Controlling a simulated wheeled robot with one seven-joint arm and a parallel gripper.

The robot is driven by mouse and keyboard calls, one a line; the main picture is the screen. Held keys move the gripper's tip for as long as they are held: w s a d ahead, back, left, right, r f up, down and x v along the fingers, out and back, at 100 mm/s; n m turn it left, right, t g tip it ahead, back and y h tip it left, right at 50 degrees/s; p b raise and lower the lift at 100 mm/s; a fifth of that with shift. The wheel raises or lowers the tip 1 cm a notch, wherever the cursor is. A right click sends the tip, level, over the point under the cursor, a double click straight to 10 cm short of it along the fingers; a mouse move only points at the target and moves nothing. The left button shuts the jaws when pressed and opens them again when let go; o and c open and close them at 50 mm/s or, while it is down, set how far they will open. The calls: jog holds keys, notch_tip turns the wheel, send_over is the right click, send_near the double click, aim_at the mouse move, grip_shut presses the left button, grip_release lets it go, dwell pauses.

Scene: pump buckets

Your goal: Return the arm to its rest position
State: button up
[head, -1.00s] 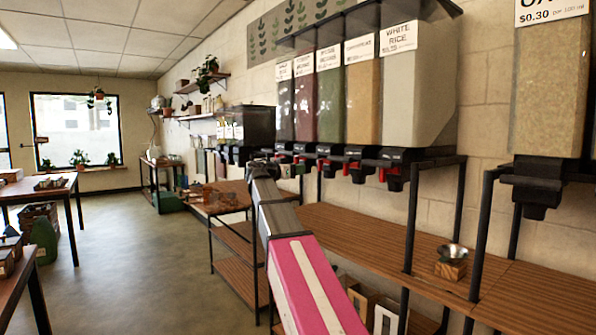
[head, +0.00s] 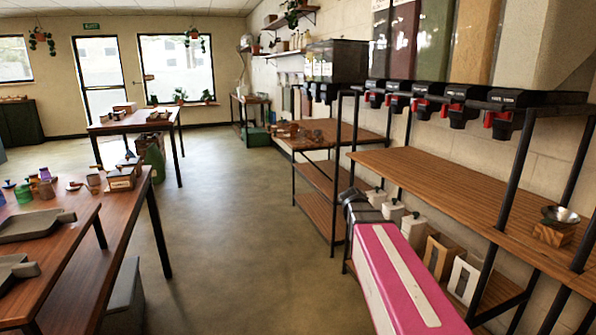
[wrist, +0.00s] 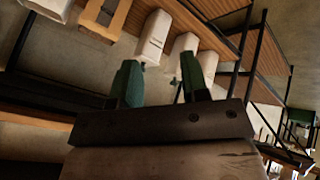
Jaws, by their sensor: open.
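My gripper (wrist: 160,62) shows in the wrist view with its two green fingers apart and nothing between them. White pump containers (wrist: 155,36) stand beyond the fingers on a wooden shelf, apart from them as far as I can tell. In the head view my pink arm reaches in from the lower right, low beside the shelving.
Shelving (head: 440,180) with grain dispensers (head: 462,104) lines the right wall. White pump containers (head: 413,230) and wooden-framed boxes (head: 443,254) stand on its lower shelf. Tables (head: 110,220) stand at the left. The floor (head: 225,220) between is clear.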

jog(key=s+a+f+n+g+y, duration=0.1)
jog(key=s+a+f+n+y, duration=0.1)
jog(key=s+f, duration=0.6)
jog(key=s+a+f+n+g+y, duration=0.2)
jog(key=s+a+f+y, duration=0.2)
jog(key=s+a+f, duration=0.2)
notch_tip(320, 180, down, 2)
jog(key=shift+s+f, duration=0.15)
jog(key=shift+s, duration=0.9)
